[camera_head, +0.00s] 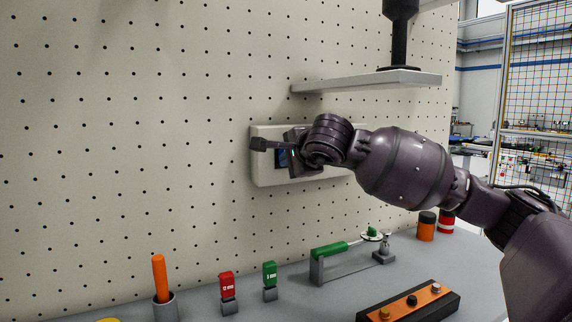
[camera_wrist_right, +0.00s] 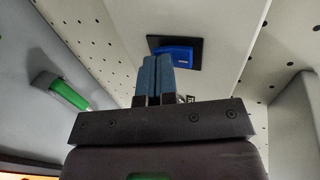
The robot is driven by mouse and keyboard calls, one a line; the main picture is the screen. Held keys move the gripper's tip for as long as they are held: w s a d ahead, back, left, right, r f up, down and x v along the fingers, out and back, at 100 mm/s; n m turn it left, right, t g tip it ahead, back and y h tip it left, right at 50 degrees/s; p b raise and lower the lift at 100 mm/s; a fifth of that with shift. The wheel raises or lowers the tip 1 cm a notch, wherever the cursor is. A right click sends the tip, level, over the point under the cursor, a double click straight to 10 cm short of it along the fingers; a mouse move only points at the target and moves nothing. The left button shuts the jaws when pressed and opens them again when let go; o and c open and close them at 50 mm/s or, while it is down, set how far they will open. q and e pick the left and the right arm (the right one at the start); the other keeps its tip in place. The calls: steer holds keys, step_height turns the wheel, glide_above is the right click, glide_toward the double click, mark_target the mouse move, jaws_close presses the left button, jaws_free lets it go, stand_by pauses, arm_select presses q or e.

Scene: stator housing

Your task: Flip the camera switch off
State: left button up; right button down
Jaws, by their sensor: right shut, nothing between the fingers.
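The camera switch (camera_wrist_right: 178,54) is a blue rocker on a black plate, seen in the wrist view. It is set in the face of a pale box (camera_head: 262,170) fixed to the pegboard. My right gripper (camera_head: 284,157) is in front of this box in the head view, and its wrist hides much of the box and the switch. In the wrist view the fingers of my right gripper (camera_wrist_right: 153,62) are together and empty. Their tips lie just in front of the switch's lower left; I cannot tell whether they touch. My left gripper is not in view.
A grey shelf (camera_head: 365,81) with a dark stand juts out above the box. Below on the bench are an orange-handled tool in a cup (camera_head: 165,308), red (camera_head: 227,284) and green (camera_head: 270,273) tags, a green-handled fixture (camera_head: 330,250) and an orange-topped block (camera_head: 410,301).

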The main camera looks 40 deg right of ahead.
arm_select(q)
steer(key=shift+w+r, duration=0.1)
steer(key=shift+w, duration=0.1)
arm_select(e)
steer(key=shift+w+d, duration=0.1)
steer(key=shift+w, duration=0.15)
